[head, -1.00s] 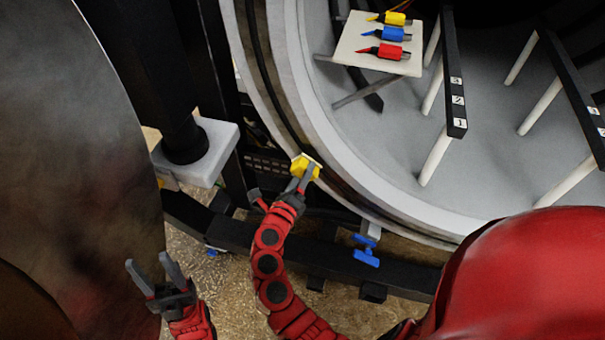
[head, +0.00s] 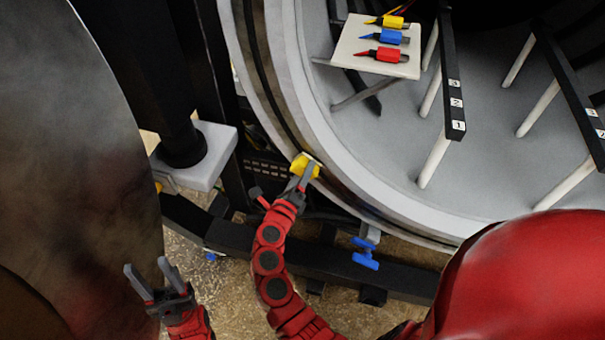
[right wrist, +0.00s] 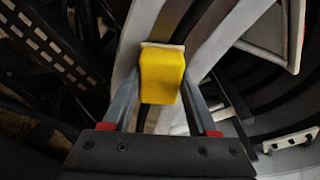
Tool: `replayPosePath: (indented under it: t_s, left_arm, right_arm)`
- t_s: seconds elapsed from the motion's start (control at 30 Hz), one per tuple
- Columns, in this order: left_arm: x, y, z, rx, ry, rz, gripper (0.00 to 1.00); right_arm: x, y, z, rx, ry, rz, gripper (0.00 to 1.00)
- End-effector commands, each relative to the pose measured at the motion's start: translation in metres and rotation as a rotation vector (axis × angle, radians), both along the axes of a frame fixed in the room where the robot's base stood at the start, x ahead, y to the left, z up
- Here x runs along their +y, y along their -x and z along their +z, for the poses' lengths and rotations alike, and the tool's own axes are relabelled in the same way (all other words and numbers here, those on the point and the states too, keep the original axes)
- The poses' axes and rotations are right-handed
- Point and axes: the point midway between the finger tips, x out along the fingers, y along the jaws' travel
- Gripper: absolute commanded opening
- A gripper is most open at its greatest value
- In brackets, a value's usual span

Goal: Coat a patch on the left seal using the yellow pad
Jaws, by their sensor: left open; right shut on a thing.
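The yellow pad (head: 304,167) is in my right gripper (head: 304,178), whose fingers are shut on it. In the right wrist view the yellow pad (right wrist: 162,75) sits between the two fingers of the right gripper (right wrist: 160,95), with a pale strip along its far edge. The left seal is the dark ring band (head: 262,70) along the pale round furnace rim. The pad is at the lower left of this rim, over or against the band; I cannot tell whether it touches. My left gripper (head: 155,280) is open and empty at the lower left, away from the rim.
A white tray (head: 350,50) with yellow, blue and red tools stands inside the chamber. Black numbered bars (head: 452,85) on white posts stand to its right. A blue valve handle (head: 365,254) is below the rim. A large dark metal disc (head: 70,150) fills the left side.

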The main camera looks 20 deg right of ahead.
Motion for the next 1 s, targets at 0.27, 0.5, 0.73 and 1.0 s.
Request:
replayPosePath:
  t_s: [0.27, 0.5, 0.73, 1.0]
  left_arm:
    - [0.000, 0.000, 0.003, 0.000, 0.000, 0.000, 0.50]
    - [0.000, 0.000, 0.012, 0.000, 0.000, 0.000, 0.50]
    - [0.000, 0.000, 0.016, 0.000, 0.000, 0.000, 0.50]
    - [0.000, 0.000, 0.024, 0.000, 0.000, 0.000, 0.50]
  right_arm:
    - [0.001, -0.002, 0.005, -0.001, -0.001, 0.000, 0.07]
    - [0.012, -0.008, 0.025, -0.001, -0.002, 0.002, 0.07]
    - [0.017, -0.010, 0.034, 0.000, 0.001, 0.001, 0.07]
    - [0.024, -0.017, 0.053, -0.001, -0.002, 0.000, 0.07]
